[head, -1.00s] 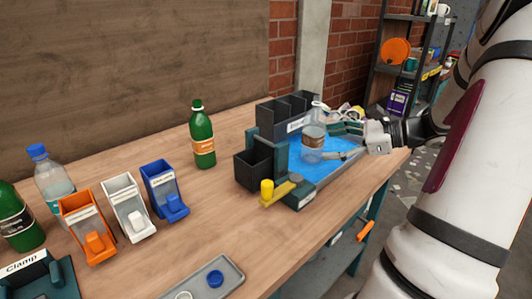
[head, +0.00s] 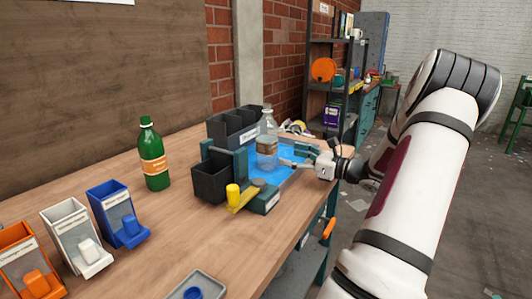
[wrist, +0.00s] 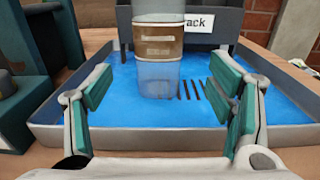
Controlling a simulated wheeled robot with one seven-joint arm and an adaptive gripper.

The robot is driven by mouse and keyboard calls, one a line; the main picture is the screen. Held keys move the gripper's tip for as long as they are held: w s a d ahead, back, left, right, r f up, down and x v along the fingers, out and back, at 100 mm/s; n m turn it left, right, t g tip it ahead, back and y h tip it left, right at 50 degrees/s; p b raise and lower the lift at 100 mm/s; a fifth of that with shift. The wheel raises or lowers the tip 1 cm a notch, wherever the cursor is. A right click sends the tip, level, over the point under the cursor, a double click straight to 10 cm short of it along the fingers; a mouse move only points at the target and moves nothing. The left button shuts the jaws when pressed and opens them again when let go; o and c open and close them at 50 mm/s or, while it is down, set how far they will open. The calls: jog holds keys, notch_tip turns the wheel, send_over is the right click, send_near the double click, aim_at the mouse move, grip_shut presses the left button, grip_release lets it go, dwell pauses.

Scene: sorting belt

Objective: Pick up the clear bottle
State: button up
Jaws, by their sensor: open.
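The clear bottle (head: 267,145) stands upright on a blue-floored tray, with a brown label around its middle. It also shows in the wrist view (wrist: 157,75), where its top is cut off by the frame. My gripper (head: 290,163) is at the tray's right side, with its fingers pointing at the bottle. In the wrist view the two green-padded fingers of my gripper (wrist: 163,100) are spread wide and empty. The bottle stands beyond the fingertips, between their lines, a little left of centre. I see no contact.
A dark divided rack (head: 230,128) stands behind the tray (wrist: 190,139). A green bottle (head: 154,160) and white, blue and orange dispensers stand further left.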

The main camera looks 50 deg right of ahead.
aim_at(276, 151)
jog(key=shift+w+a+b, duration=0.2)
jog(key=shift+w+b, duration=0.3)
jog(key=shift+w, duration=1.05)
jog(key=shift+w+a+b, duration=0.15)
jog(key=shift+w+b, duration=0.3)
jog(key=shift+w, duration=1.05)
jog(key=c, duration=1.1)
jog(key=shift+r, duration=0.2)
